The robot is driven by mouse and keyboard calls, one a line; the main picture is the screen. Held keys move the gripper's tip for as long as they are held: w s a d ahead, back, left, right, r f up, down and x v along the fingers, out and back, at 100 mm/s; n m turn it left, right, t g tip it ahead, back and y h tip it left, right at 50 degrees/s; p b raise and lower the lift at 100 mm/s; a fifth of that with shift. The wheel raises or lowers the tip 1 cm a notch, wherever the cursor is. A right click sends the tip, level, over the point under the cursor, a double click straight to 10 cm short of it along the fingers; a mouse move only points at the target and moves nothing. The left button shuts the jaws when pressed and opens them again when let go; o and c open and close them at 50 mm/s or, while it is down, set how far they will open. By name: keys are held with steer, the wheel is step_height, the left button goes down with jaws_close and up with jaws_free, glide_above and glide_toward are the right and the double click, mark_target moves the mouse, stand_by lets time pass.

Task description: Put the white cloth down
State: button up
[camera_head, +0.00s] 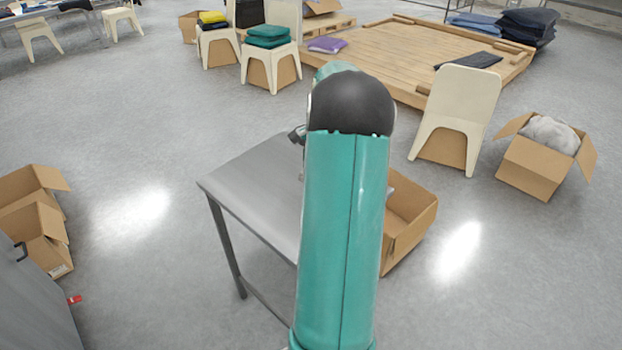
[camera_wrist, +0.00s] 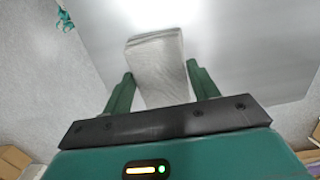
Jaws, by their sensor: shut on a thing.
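A folded, whitish-grey cloth (camera_wrist: 157,66) is between the two green fingers of my gripper (camera_wrist: 162,88) in the wrist view. My gripper is shut on it. A grey metal table (camera_head: 247,188) stands in front of me in the head view, and its pale top (camera_wrist: 235,60) lies behind the cloth in the wrist view. Whether the cloth touches the table top cannot be told. In the head view my teal arm hides the cloth and most of the gripper.
An open cardboard box (camera_head: 408,215) stands right of the table, partly behind my arm. Another box (camera_head: 540,160) holds pale cloth at the right. Boxes (camera_head: 38,215) lie at the left. A chair (camera_head: 455,110) and a wooden platform (camera_head: 425,60) stand beyond. The table's left part looks bare.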

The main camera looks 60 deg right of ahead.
steer(key=w+d+f, duration=0.1)
steer(key=f, duration=0.1)
steer(key=w+d+f, duration=0.1)
steer(key=f, duration=0.1)
steer(key=w+d+f, duration=0.1)
steer(key=f, duration=0.1)
steer(key=shift+w+d, duration=0.25)
steer(key=shift+w, duration=0.15)
steer(key=shift+f, duration=1.55)
steer(key=shift+f, duration=0.15)
steer(key=o, duration=0.9)
steer(key=shift+o, duration=0.2)
